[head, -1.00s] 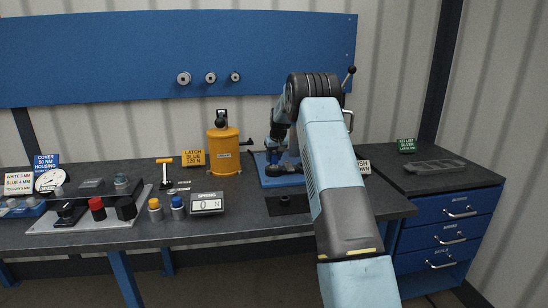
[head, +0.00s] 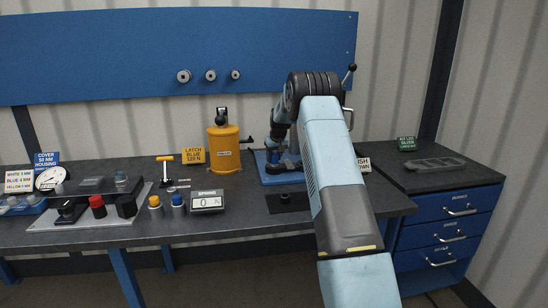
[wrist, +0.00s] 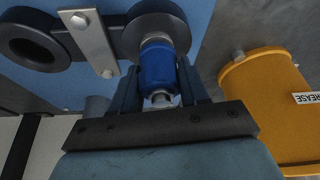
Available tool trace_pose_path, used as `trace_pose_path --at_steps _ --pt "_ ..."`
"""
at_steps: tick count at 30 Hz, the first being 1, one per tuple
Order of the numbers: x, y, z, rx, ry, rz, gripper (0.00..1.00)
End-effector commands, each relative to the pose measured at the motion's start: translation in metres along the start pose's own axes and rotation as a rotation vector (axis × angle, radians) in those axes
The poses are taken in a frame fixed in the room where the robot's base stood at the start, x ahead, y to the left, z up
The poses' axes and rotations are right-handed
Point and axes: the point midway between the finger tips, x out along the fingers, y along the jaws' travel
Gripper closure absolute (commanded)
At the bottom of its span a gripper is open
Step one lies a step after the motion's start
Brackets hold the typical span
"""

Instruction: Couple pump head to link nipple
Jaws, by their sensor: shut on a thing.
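A blue coupler sleeve (wrist: 158,68) with silver metal at both ends sits between the fingers of my gripper (wrist: 159,82) in the wrist view. My gripper is shut on it. Its far end meets the round end of a dark link (wrist: 192,22); whether it is seated on the nipple cannot be told, as the nipple is hidden. A silver strap (wrist: 90,42) crosses the link beside a dark ring (wrist: 35,40). In the head view, my gripper (head: 276,150) is over the blue base plate (head: 283,179), mostly hidden by my arm.
A yellow grease drum (head: 224,150) stands left of my gripper, and it also shows close by in the wrist view (wrist: 268,100). A spring gauge (head: 207,202) reads 0 N. Spare blue (head: 178,204) and yellow (head: 155,206) couplers stand on the bench front. A drawer cabinet (head: 445,220) is at right.

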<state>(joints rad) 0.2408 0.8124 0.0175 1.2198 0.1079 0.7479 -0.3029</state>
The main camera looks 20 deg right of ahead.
Motion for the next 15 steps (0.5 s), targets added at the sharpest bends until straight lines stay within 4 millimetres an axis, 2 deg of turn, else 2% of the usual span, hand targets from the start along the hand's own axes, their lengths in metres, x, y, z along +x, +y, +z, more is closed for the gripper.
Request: trace_pose_path --at_steps 6,7,15 --pt "0.0040 0.0000 0.0020 0.000 -0.001 0.000 0.81" --pt "0.0037 0.0000 0.0018 0.000 -0.001 0.000 0.53" --pt "0.0034 0.0001 0.0016 0.000 -0.001 0.000 0.27"
